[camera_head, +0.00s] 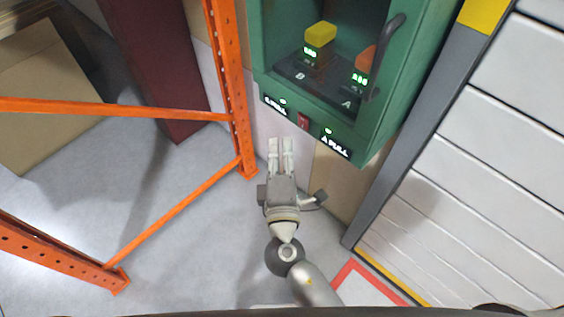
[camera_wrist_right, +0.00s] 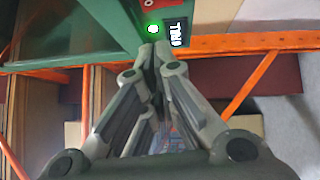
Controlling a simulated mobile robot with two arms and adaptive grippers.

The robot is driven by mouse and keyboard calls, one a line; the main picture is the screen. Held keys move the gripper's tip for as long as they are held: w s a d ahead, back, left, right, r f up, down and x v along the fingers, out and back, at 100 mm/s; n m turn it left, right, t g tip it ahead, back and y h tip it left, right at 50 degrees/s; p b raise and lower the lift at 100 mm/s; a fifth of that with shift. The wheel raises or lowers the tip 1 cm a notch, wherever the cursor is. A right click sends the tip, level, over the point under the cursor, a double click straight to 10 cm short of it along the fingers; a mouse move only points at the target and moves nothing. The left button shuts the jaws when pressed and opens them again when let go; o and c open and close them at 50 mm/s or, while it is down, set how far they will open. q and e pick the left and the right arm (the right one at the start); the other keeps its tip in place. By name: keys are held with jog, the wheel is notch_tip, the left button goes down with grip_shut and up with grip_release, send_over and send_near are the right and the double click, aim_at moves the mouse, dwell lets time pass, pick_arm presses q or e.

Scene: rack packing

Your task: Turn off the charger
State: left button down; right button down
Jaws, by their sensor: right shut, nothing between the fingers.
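The charger (camera_head: 380,140) is a green open-front cabinet at the upper middle of the head view. Inside stand a yellow battery (camera_head: 319,36) at slot B and an orange battery (camera_head: 367,60) at slot A, each with a green lit display. On its front lower edge is a red switch (camera_head: 304,121) between two labels ending in "FULL", with green lights lit. My right gripper (camera_head: 280,142) is shut and empty, just below and left of the switch. The right wrist view shows its closed fingertips (camera_wrist_right: 155,48) below a green light (camera_wrist_right: 153,29) and a partly cut-off red switch (camera_wrist_right: 148,3). My left gripper is not in view.
An orange rack frame (camera_head: 231,80) stands close left of my right gripper. A cardboard box (camera_head: 50,95) and a dark red panel (camera_head: 150,65) lie behind it. A white slatted shutter (camera_head: 480,150) is at the right.

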aim_at(303, 122)
jog(key=w+d, duration=0.1)
jog(key=w+d+p, duration=0.1)
jog(key=w, duration=0.1)
jog(key=w+d, duration=0.1)
jog(key=shift+w+r+p, duration=0.25)
jog(key=shift+r+p, duration=0.05)
jog(key=shift+p, duration=0.05)
jog(key=shift+w+d+r, duration=0.15)
dwell(0.3)
